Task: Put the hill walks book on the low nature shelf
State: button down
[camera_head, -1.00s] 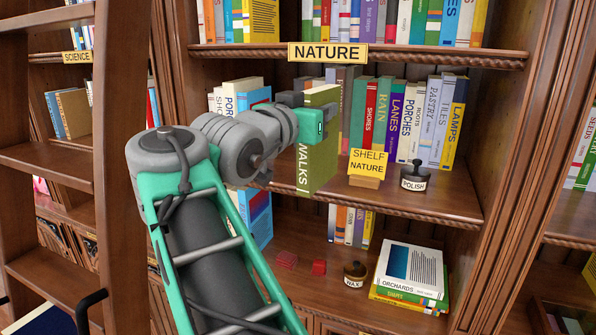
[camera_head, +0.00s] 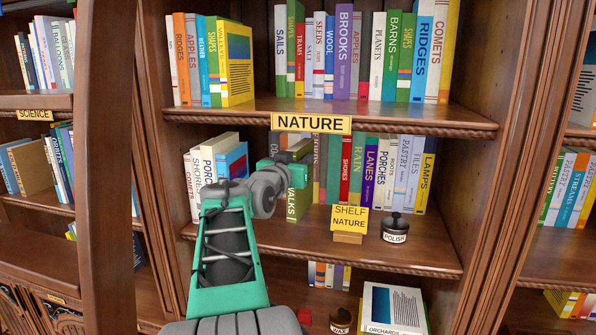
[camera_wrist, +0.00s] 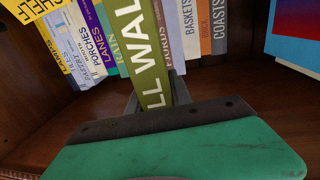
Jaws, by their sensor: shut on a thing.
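The hill walks book (camera_head: 297,200) is olive green with white spine lettering, upright in the head view and partly hidden by my arm. My gripper (camera_head: 288,160) is shut on it. In the wrist view the book (camera_wrist: 146,55) stands between the fingers, its spine towards the camera, beside the row of books. The low nature shelf (camera_head: 400,252) is the board below the NATURE sign (camera_head: 311,122). The book is over this board, in the space between the left books and the right row. I cannot tell whether its foot touches the board.
A yellow SHELF NATURE card (camera_head: 349,220) and a black POLISH pot (camera_head: 395,228) stand at the shelf's front, right of the book. Upright books (camera_head: 385,175) fill the right; others (camera_head: 212,165) stand left. A dark wooden ladder rail (camera_head: 105,170) rises at left.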

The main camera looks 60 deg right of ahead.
aim_at(298, 201)
jog(key=f, duration=0.1)
jog(key=f+b, duration=0.1)
jog(key=f, duration=0.3)
jog(key=shift+s+a, duration=0.1)
jog(key=shift+s, duration=0.15)
jog(key=shift+w, duration=0.1)
jog(key=shift+f, duration=0.3)
jog(key=c, duration=1.2)
grip_release()
jog(key=shift+o, duration=0.2)
